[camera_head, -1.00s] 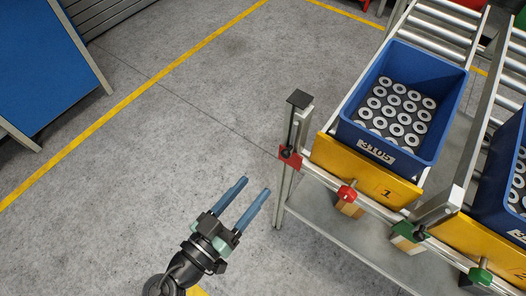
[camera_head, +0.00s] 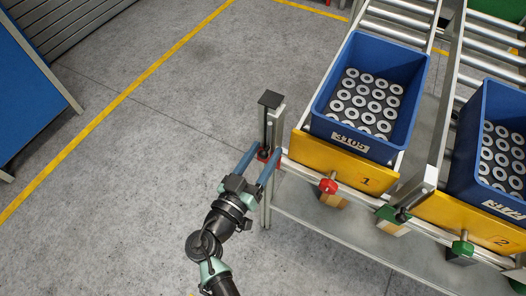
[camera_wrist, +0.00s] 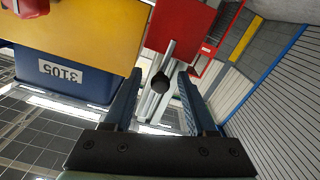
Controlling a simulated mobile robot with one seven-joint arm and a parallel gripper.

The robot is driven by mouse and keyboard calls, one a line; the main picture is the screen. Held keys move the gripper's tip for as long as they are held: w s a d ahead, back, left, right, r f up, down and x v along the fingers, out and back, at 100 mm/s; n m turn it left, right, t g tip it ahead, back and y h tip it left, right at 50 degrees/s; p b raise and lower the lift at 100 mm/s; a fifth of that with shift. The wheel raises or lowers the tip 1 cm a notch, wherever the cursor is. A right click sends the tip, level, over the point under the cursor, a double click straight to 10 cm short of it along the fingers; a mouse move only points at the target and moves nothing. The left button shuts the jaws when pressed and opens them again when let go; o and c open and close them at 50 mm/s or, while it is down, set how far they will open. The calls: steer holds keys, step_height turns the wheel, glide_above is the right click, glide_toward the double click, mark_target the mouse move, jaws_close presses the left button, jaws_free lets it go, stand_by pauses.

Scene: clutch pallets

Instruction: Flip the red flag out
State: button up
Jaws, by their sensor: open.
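The red flag (camera_wrist: 180,26) is a flat red plate on the metal post at the left front corner of the roller rack. In the head view it is mostly hidden behind my gripper's fingers. A round black knob (camera_wrist: 160,83) shows below the plate in the wrist view, between the fingertips. My gripper (camera_head: 263,153) is open, with its two blue fingers at the post, one on each side of the knob. I cannot tell whether the fingers touch the flag or knob.
A blue bin (camera_head: 318,122) labelled 3105 holds several metal rings behind a yellow panel (camera_head: 311,152) marked 1. A red knob (camera_head: 328,186) and green knobs (camera_head: 461,248) line the front rail. Another blue bin (camera_head: 463,178) stands right.

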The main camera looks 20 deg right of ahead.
jaws_close()
stand_by(0.3)
stand_by(1.2)
